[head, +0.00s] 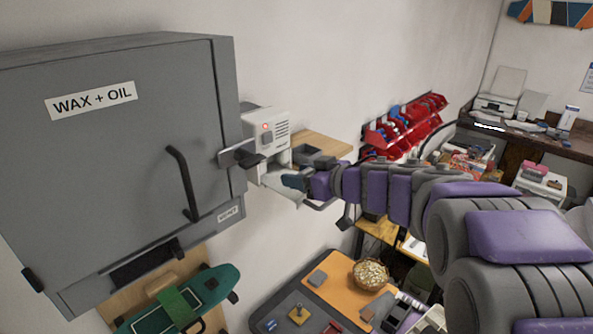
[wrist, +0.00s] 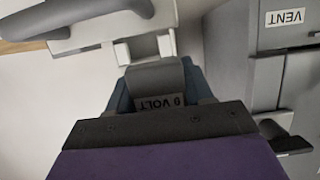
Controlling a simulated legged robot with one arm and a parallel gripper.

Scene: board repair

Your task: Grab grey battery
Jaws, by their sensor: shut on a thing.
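My gripper (head: 292,182) reaches to the white wall-mounted device with a red light (head: 280,128), just below its front. In the wrist view, my gripper (wrist: 160,68) is shut on a grey battery (wrist: 158,78) held between its blue-grey fingers. The battery carries a label reading "0 VOLT". Its far end is close to the opening of the white device (wrist: 146,48); I cannot tell whether they touch. In the head view the battery is hard to make out behind my gripper.
A large grey "WAX + OIL" cabinet (head: 110,190) stands close on the left, with a dark handle. A wooden shelf with a grey tray (head: 312,156) is right of the device. Red bins (head: 405,125) hang farther along the wall. A table (head: 335,300) with a basket is below.

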